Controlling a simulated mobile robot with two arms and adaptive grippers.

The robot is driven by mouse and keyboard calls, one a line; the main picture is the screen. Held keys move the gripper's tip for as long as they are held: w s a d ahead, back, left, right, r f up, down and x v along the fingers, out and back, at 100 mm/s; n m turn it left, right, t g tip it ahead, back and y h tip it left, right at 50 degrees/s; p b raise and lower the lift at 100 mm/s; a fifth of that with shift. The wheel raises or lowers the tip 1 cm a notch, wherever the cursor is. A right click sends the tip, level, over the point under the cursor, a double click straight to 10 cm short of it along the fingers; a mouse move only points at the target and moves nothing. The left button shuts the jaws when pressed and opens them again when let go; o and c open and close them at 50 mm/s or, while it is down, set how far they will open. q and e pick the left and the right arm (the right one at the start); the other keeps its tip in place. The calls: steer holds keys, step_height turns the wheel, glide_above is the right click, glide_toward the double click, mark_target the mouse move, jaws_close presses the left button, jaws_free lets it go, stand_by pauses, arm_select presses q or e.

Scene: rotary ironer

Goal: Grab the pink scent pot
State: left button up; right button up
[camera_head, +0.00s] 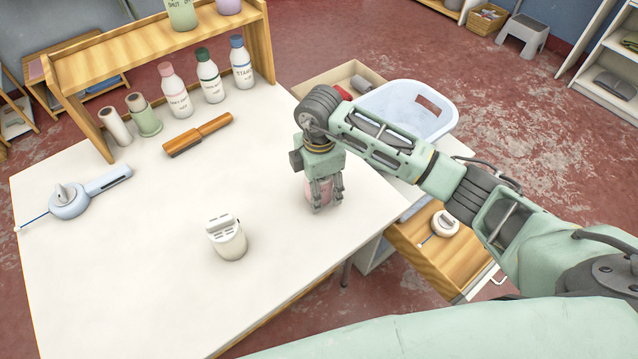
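The pink scent pot (325,193) stands on the white table near its right edge, partly hidden by my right gripper. My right gripper (327,194) points down over the pot, with its fingers around the pot's sides. I cannot tell whether the fingers press on it or stand slightly apart. The pot looks upright and its base is at the table top. My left gripper is not in view.
A pale blue basket (405,105) is beyond my arm.

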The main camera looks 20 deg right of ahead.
steer(key=c, duration=0.7)
steer(key=shift+c, duration=0.5)
steer(key=shift+r, duration=0.1)
